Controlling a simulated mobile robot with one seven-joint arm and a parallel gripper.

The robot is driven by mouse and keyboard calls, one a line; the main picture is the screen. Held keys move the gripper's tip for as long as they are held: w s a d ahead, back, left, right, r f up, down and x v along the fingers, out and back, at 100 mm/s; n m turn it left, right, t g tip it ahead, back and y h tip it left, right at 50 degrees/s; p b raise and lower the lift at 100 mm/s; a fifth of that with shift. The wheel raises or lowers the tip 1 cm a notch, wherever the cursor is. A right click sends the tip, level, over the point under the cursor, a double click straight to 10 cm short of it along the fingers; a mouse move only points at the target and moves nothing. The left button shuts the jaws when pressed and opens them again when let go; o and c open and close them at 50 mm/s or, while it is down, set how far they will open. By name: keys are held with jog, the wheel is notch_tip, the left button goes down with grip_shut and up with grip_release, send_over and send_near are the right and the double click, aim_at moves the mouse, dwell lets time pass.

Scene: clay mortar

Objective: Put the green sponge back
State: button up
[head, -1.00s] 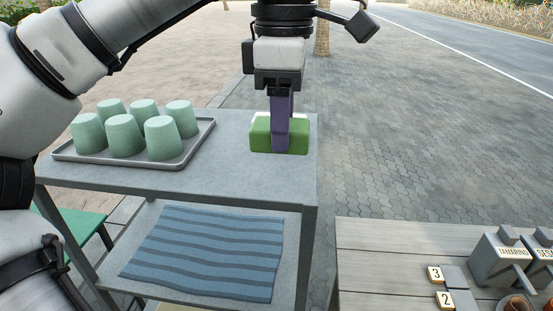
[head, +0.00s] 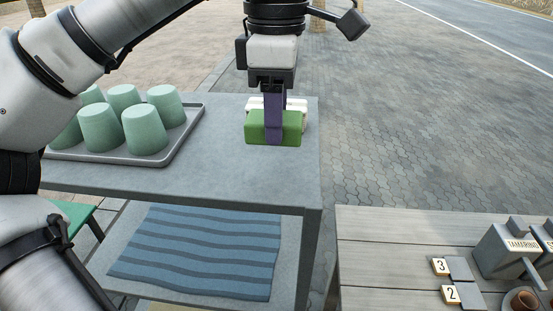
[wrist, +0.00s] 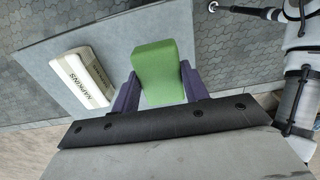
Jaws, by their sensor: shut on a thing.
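The green sponge (head: 288,127) is at the right part of the grey cart's top (head: 215,165). My gripper (head: 273,130) points down with its purple fingers shut on the sponge. The wrist view shows the sponge (wrist: 158,72) between the two fingers (wrist: 160,92). I cannot tell whether its underside touches the cart top.
A grey tray (head: 183,142) of several pale green cups (head: 145,128) stands left on the cart top, partly behind my arm. A striped blue cloth (head: 195,252) lies on the lower shelf. A wooden table (head: 385,240) holds number tags and a tamarind box (head: 508,250). The middle of the cart top is bare.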

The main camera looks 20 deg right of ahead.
aim_at(276, 174)
jog(key=shift+f+p, duration=0.35)
jog(key=shift+f, duration=2.75)
jog(key=shift+f, duration=0.1)
jog(key=shift+f, duration=0.15)
jog(key=o, duration=1)
jog(key=shift+c, duration=0.2)
jog(key=r, duration=0.4)
jog(key=r+p, duration=0.1)
jog(key=r, duration=0.7)
jog(key=shift+w+d+p, duration=0.3)
jog(key=shift+d+p, duration=0.05)
jog(key=shift+r+p, duration=1)
jog(key=shift+p, duration=0.05)
jog(key=shift+f, duration=0.1)
